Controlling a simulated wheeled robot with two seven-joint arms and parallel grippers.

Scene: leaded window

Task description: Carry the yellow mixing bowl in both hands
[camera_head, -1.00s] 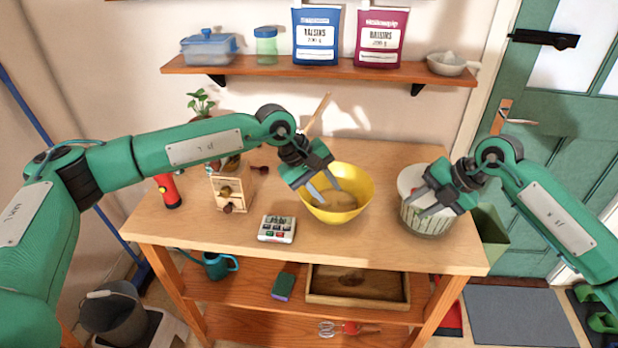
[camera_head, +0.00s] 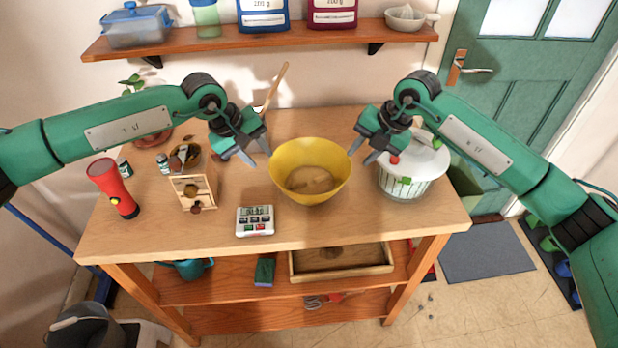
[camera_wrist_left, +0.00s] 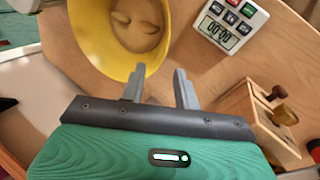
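The yellow mixing bowl (camera_head: 311,195) stands upright on the wooden table, with something tan lying inside it. It also shows in the left wrist view (camera_wrist_left: 100,45). My left gripper (camera_head: 256,158) is open just left of the bowl's rim, its fingers apart; in the left wrist view its fingers (camera_wrist_left: 160,82) point toward the bowl and hold nothing. My right gripper (camera_head: 362,158) is open just right of the bowl's rim, between the bowl and the salad spinner. Neither gripper visibly closes on the rim.
A white-lidded salad spinner (camera_head: 413,172) stands close behind my right gripper. A timer (camera_head: 255,221), a wooden grinder (camera_head: 193,187) and a red torch (camera_head: 112,187) stand left of the bowl. A shelf (camera_head: 250,40) hangs above. The table front (camera_head: 330,228) is clear.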

